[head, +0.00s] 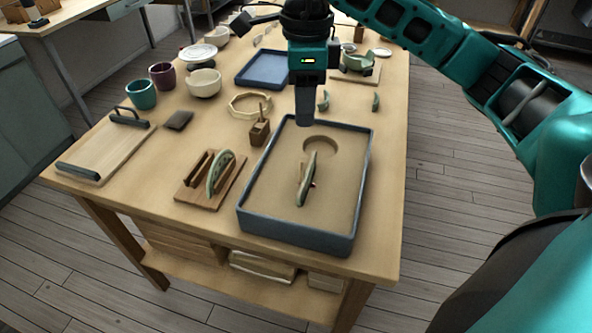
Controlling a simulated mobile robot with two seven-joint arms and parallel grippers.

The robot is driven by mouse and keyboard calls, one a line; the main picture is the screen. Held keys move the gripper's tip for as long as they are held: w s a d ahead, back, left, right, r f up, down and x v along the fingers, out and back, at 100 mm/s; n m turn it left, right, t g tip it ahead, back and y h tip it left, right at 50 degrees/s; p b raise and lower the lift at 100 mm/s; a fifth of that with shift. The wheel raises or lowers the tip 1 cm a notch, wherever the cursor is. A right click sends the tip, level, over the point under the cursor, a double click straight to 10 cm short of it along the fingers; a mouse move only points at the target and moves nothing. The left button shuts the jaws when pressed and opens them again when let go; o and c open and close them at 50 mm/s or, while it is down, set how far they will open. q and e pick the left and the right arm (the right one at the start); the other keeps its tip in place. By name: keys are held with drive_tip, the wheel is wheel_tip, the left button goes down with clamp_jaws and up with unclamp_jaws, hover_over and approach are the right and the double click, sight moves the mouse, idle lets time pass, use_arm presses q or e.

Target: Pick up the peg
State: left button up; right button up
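My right gripper (306,118) points down over the far left corner of the blue-rimmed tray (292,238). Its dark fingers overlap in this view, so I cannot tell open from shut or whether anything is between them. A small wooden block (260,132) with a thin upright stick (262,109) stands left of the tray. I cannot tell for certain which piece is the peg. My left gripper is not in view.
A wooden rack (190,193) holds a green plate piece (221,173) left of the tray. Cups, a bowl (204,83), a ring-shaped band (249,104) and a handled board (95,158) stand farther left. A second blue tray (247,82) lies behind. The table's right edge strip is clear.

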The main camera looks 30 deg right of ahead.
hover_over(301, 161)
wheel_tip(301, 161, down, 6)
drive_tip(key=f, duration=0.1)
drive_tip(key=shift+f+b, duration=0.3)
drive_tip(key=shift+f, duration=2.5)
drive_tip(key=shift+c, duration=0.2)
clamp_jaws()
